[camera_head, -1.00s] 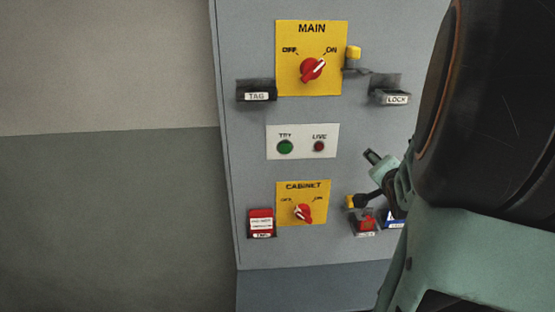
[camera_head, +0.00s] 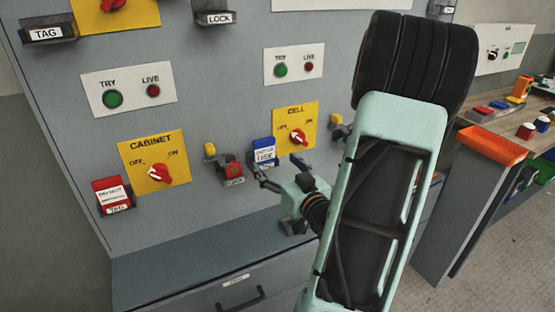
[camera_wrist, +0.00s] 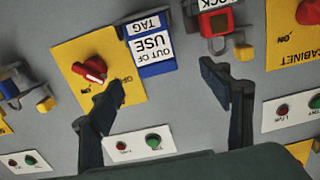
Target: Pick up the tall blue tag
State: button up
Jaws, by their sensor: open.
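The tall blue tag (camera_head: 264,152) has a white panel reading "OUT OF USE". It sits upright in a holder on the grey cabinet front, left of the yellow CELL switch plate (camera_head: 308,118). In the wrist view the blue tag (camera_wrist: 151,50) appears upside down at top centre. My gripper (camera_head: 270,182) is close to the tag's lower end in the head view. In the wrist view my gripper (camera_wrist: 165,82) is open and empty, its fingers apart with the tag beyond the gap. Contact cannot be made out.
A red padlock (camera_head: 232,170) hangs in a holder just left of the blue tag. A red tag (camera_head: 112,195) is at the lower left, beside the CABINET switch plate (camera_head: 153,160). A grey ledge (camera_head: 190,255) juts out below. A bench (camera_head: 500,130) with small objects stands at right.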

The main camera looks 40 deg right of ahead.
aim_at(265, 147)
jog(key=x, duration=0.4)
jog(key=shift+w+d+r, duration=0.2)
jog(key=shift+w, duration=0.1)
jog(key=x, duration=0.5)
jog(key=shift+w+d, duration=0.25)
jog(key=shift+d, duration=0.1)
jog(key=c, duration=1)
